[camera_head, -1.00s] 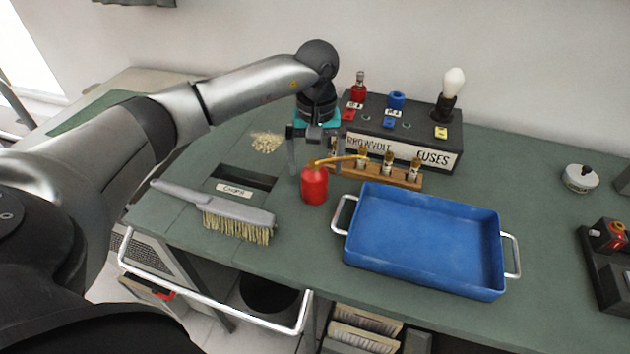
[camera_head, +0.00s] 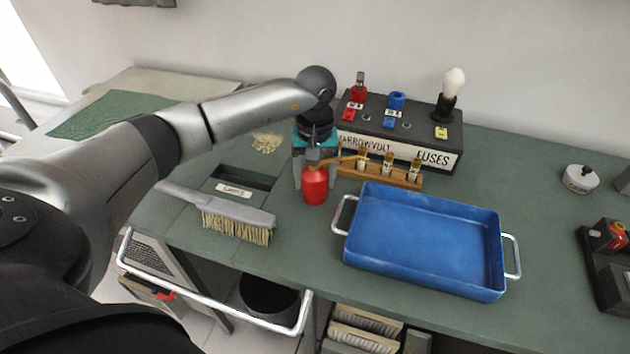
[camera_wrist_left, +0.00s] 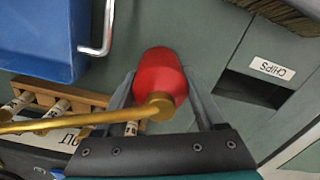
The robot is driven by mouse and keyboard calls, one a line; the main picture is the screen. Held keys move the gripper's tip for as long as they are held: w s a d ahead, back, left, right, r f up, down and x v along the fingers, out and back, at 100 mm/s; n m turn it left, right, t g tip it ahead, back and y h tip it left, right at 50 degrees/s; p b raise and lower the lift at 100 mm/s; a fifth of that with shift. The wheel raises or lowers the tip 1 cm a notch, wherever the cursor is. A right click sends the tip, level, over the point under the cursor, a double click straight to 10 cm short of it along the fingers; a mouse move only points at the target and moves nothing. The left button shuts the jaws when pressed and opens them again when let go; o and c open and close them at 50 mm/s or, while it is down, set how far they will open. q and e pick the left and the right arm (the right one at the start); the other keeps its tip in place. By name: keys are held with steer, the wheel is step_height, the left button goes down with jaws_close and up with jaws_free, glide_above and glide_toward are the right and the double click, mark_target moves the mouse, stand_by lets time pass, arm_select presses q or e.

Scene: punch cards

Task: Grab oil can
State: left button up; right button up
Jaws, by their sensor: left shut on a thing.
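The red oil can (camera_head: 315,187) with a brass spout stands upright on the green bench, left of the blue tray. My left gripper (camera_head: 313,172) is around it from behind and shut on its body. In the left wrist view the red can (camera_wrist_left: 158,74) sits between the two fingers of my left gripper (camera_wrist_left: 160,95), and its long brass spout (camera_wrist_left: 80,122) reaches to the left. My right gripper is not in view.
A blue tray (camera_head: 425,240) with metal handles lies right of the can. A wooden rack (camera_head: 400,181) of fuses and a black fuse box (camera_head: 400,135) stand behind. A brush (camera_head: 235,220) and a chips slot (camera_head: 246,177) are left.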

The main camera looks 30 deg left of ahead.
arm_select(q)
jaws_close()
